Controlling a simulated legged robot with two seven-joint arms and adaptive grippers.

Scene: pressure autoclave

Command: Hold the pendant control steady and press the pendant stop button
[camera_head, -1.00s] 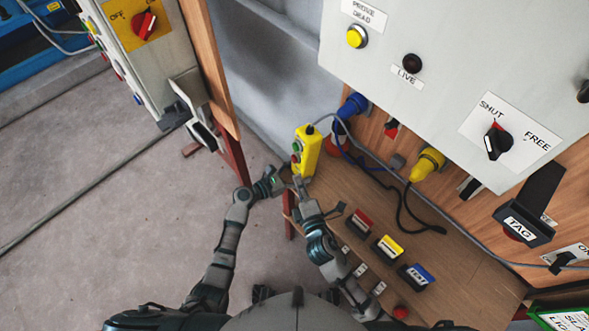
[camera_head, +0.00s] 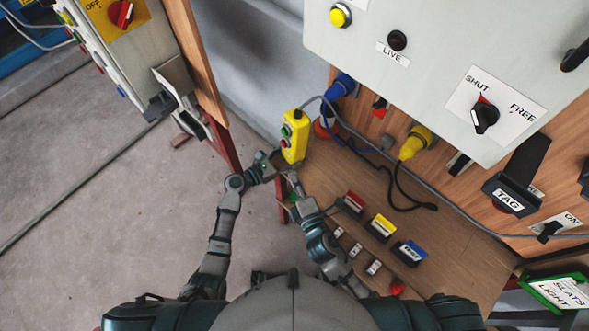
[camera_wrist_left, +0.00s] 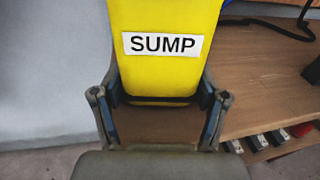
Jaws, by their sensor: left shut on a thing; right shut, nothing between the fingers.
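The yellow pendant control (camera_head: 295,140) hangs near the wooden bench's left end. A green button (camera_head: 285,131) and a red button (camera_head: 284,143) show on its left face. My left gripper (camera_head: 275,159) is shut on the pendant's lower part. In the left wrist view, the pendant (camera_wrist_left: 165,75) with its "SUMP" label (camera_wrist_left: 163,44) sits between the fingers of the left gripper (camera_wrist_left: 160,108); its buttons are out of sight there. My right gripper (camera_head: 292,178) is shut and empty, just below the pendant's lower end. Whether it touches the pendant cannot be told.
A grey cable (camera_head: 350,133) runs from the pendant's top across the bench (camera_head: 345,175). Blue (camera_head: 339,88) and yellow (camera_head: 415,143) plugs sit on the wooden panel behind. Red, yellow and blue labelled blocks (camera_head: 381,227) lie to the right of my right arm.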

